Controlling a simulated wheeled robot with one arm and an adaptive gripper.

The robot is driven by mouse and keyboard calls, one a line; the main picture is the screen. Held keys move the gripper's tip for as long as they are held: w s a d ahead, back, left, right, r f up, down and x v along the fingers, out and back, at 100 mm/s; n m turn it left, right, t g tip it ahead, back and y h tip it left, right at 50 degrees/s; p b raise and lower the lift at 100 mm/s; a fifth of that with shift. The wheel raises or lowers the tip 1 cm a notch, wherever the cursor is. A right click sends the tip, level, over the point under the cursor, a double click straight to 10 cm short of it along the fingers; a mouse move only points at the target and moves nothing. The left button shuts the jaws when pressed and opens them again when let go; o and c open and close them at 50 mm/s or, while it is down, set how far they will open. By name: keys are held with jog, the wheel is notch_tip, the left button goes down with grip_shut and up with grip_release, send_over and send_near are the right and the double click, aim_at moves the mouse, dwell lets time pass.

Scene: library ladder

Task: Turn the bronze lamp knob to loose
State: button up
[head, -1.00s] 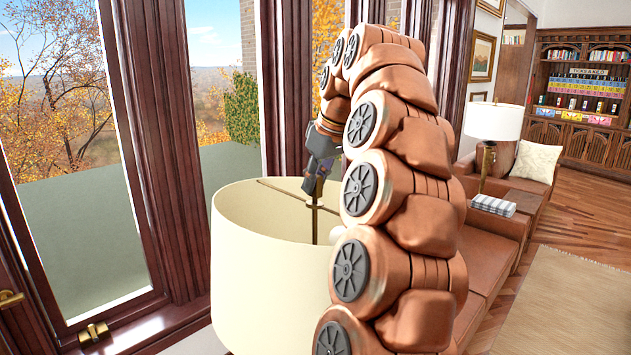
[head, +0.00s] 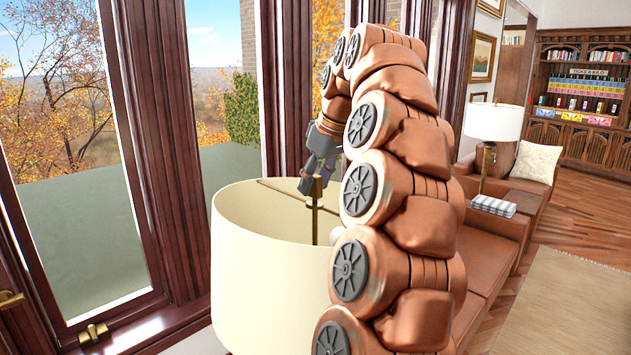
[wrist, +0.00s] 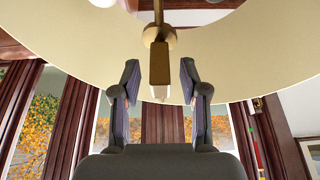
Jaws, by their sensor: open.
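The bronze lamp knob (wrist: 159,62) shows in the wrist view as a narrow block on a thin rod, in front of the cream lampshade (wrist: 235,60). My gripper (wrist: 160,88) is open, with one finger on each side of the knob's end and a visible gap on both sides. In the head view my gripper (head: 313,178) is over the open top of the lampshade (head: 268,280), at the top of the lamp's central rod (head: 314,220). The knob is largely hidden there by the fingers.
Tall windows with dark wood frames (head: 165,130) stand close behind and left of the lamp. A brown leather sofa (head: 490,255) is to the right, with a second lamp (head: 494,122) beyond it. Open floor lies at the far right.

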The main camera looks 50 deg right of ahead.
jog(key=shift+v, duration=1.15)
jog(key=shift+s+r, duration=0.15)
jog(key=shift+r, duration=0.05)
jog(key=s, duration=1)
jog(key=shift+s+a, duration=0.2)
jog(key=shift+s, duration=0.75)
jog(key=shift+s+d, duration=0.1)
